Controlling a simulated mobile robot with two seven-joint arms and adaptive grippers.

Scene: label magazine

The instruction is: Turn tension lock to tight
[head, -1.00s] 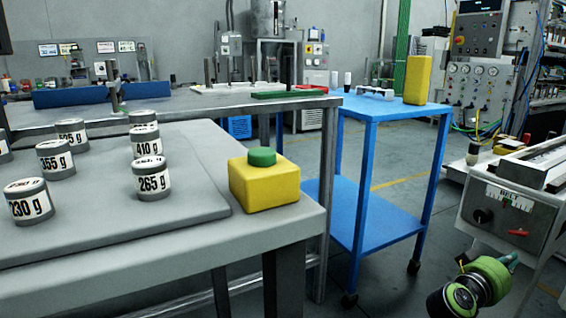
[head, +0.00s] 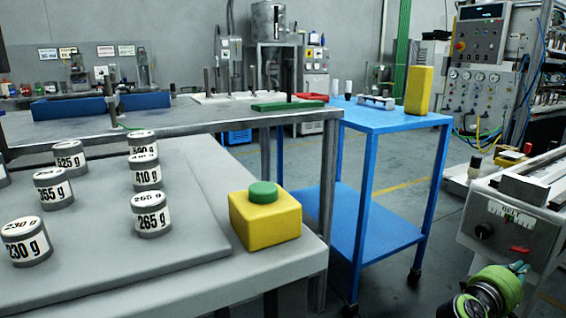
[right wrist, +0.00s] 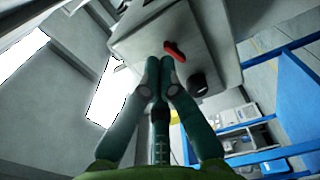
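The grey-white machine box (head: 508,226) at the right has a dial gauge, a black knob (head: 484,231) and a small red lever (head: 520,250) on its front panel. In the right wrist view the red lever (right wrist: 175,49) lies just beyond my fingertips, with the black knob (right wrist: 197,84) to its right. I cannot tell from any readable marking which of them is the tension lock. My right gripper (head: 521,267) is just below the panel, and its teal fingers (right wrist: 160,68) are closed together with nothing seen between them. It appears apart from the lever. My left gripper is out of view.
A blue cart (head: 385,118) stands left of the machine, bearing a yellow block (head: 419,90). A grey table (head: 150,306) at the front left holds several labelled weights and a yellow box (head: 264,220) with a green button. Floor shows between cart and machine.

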